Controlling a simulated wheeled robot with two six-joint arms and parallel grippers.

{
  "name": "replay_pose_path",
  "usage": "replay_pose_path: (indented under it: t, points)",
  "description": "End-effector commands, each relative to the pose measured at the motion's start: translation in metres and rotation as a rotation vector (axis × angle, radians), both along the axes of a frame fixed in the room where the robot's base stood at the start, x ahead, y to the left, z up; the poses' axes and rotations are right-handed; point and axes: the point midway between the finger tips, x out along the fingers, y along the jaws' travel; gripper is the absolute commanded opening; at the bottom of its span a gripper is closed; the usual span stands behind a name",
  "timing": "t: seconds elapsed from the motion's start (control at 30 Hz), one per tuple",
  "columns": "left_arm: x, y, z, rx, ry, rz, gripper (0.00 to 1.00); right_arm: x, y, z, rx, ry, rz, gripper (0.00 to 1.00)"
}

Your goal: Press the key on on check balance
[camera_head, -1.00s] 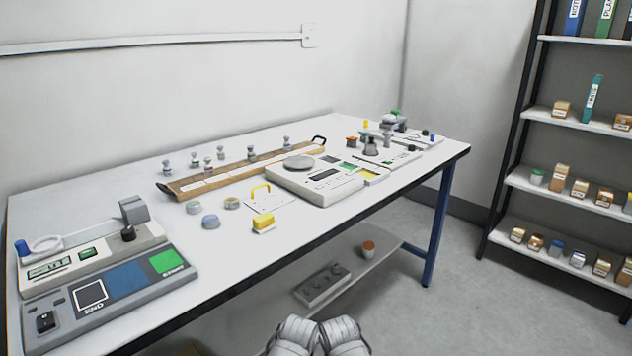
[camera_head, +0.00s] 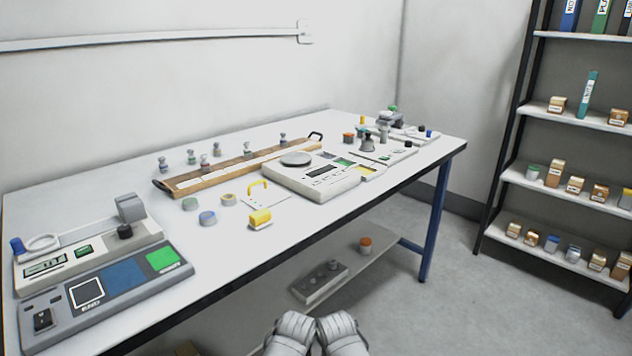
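A pale balance (camera_head: 288,183) with a round grey pan (camera_head: 296,158) stands on the middle of the table, with a dark display and small keys on its front face. I cannot read its key labels. A second device (camera_head: 104,290) at the near left has a dark display, a blue panel, a green patch and a framed square on its sloping front. I cannot tell from labels which one is the check balance. Two grey rounded parts of my arms show at the bottom centre, below the table's front edge. No gripper fingers show.
The white table (camera_head: 110,204) carries a wooden tray (camera_head: 168,186) with weights behind it, a yellow block (camera_head: 260,217), small round pots and more instruments at the far right. A lower shelf holds a grey block (camera_head: 320,282). A shelving rack (camera_head: 568,116) stands at right.

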Motion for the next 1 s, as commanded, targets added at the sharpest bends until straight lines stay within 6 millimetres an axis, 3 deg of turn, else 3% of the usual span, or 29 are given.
replay_pose_path:
  t: [0.03,0.4,1.0]
  points:
    - [0.0,0.0,0.0,0.0,0.0,0.0,0.5,0.0,0.0,0.0,0.0,0.0,0.0,0.4]
    - [0.0,0.0,0.0,0.0,0.0,0.0,0.5,0.0,0.0,0.0,0.0,0.0,0.0,0.0]
    - [0.0,0.0,0.0,0.0,0.0,0.0,0.5,0.0,0.0,0.0,0.0,0.0,0.0,0.0]
